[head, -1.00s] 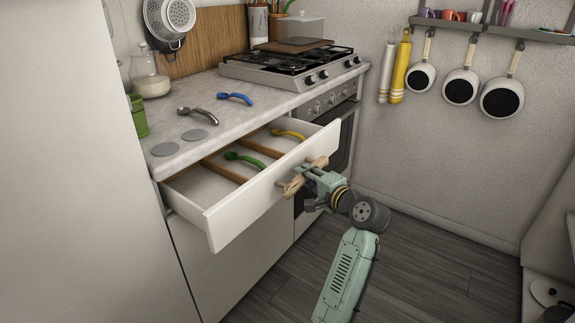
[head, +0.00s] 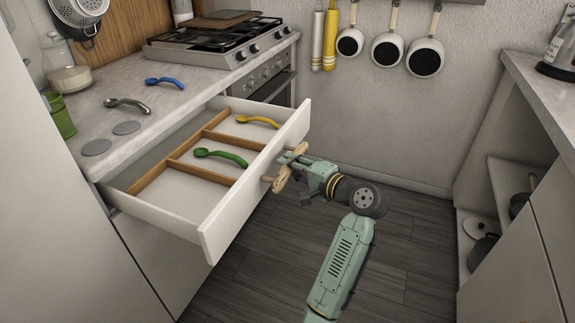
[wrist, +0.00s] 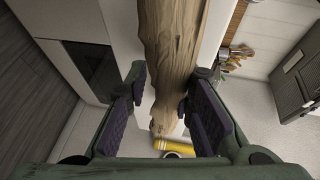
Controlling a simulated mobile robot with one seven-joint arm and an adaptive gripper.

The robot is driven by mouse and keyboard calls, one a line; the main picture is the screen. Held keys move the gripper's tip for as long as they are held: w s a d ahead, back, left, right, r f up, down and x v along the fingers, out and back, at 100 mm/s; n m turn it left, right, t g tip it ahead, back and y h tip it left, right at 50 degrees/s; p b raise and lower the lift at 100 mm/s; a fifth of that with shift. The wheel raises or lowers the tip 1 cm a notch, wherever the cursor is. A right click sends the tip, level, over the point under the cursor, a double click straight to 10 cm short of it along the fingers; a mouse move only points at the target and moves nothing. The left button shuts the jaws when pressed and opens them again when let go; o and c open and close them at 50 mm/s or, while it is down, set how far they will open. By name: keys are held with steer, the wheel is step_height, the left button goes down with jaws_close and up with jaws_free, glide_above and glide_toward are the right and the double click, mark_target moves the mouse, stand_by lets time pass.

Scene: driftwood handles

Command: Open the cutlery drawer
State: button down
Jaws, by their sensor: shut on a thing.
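The cutlery drawer (head: 226,208) is pulled well out from the counter. Wooden dividers (head: 200,138) split it into compartments. A green spoon (head: 222,156) lies in one compartment and a yellow spoon (head: 257,121) in the one behind it. The driftwood handle (head: 281,180) is on the drawer's front. My gripper (head: 290,165) is at this handle, its fingers partly hidden in the head view. In the wrist view the handle (wrist: 168,45) runs between the dark finger pads, and my gripper (wrist: 165,108) is shut on it.
A grey spoon (head: 127,105) and a blue spoon (head: 165,83) lie on the counter (head: 150,113) near two grey discs. A stove (head: 215,45) stands behind. A right-hand counter (head: 545,100) has open shelves below. Floor (head: 400,240) between is clear.

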steer(key=c, duration=1.4)
jaws_free()
steer(key=shift+o, duration=0.2)
steer(key=v, duration=1.2)
steer(key=shift+r, duration=0.1)
